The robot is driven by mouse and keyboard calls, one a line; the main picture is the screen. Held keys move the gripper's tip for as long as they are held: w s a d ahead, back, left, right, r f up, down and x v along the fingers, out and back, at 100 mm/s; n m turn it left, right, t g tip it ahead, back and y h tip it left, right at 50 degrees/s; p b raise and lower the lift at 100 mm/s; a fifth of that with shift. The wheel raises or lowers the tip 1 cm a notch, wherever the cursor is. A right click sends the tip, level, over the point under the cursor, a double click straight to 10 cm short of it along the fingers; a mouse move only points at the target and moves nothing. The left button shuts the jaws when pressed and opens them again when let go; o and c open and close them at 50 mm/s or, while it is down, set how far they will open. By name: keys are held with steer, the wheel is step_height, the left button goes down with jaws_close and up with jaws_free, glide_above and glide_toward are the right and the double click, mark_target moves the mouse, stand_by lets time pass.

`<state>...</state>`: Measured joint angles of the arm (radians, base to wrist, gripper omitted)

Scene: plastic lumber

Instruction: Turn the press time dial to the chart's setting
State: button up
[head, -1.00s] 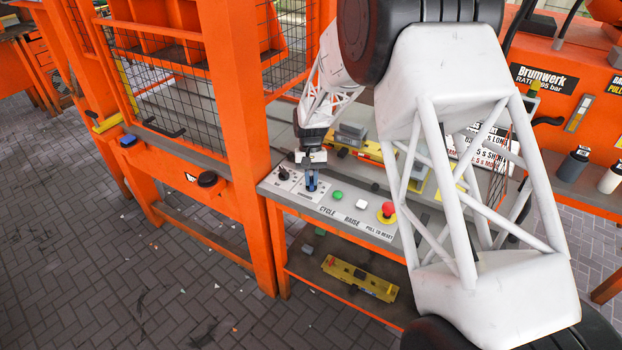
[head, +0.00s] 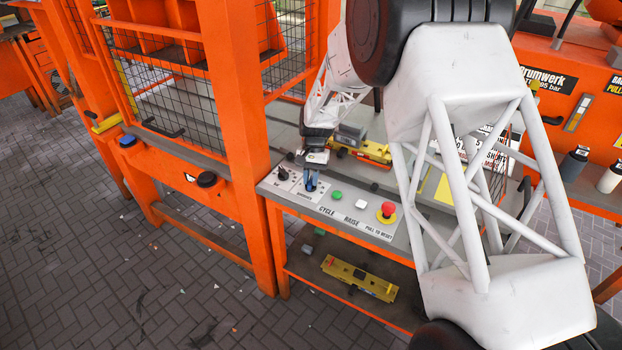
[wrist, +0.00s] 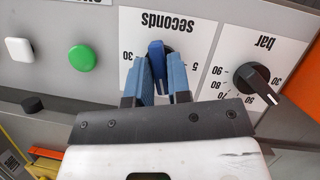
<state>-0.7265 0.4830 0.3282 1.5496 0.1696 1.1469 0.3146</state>
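The press time dial (wrist: 156,58), a dark blue knob on the white plate marked "seconds", stands between my gripper's lighter blue fingers. My gripper (wrist: 157,72) appears closed on it, with a finger against each side. In the wrist view the knob's end points up, slightly left, between the visible "30" on the left and "5" on the right; other marks are hidden. In the head view my gripper (head: 311,181) is at the panel's left part. The chart (head: 493,150) at the back right is mostly covered by my arm, and its lines cannot be read fully.
A black bar dial (wrist: 257,82) sits beside the seconds plate. The green button (head: 337,195), white button (head: 361,204) and red stop button (head: 388,209) line the panel. An orange post (head: 237,150) rises at its left. A yellow tool (head: 365,150) lies behind.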

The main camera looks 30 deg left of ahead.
steer(key=o, duration=0.3)
steer(key=shift+o, duration=0.2)
steer(key=shift+r, duration=0.1)
steer(key=d+v, duration=0.1)
steer(key=v, duration=0.6)
steer(key=shift+a+r, duration=0.25)
steer(key=shift+a, duration=0.3)
steer(key=shift+w, duration=0.15)
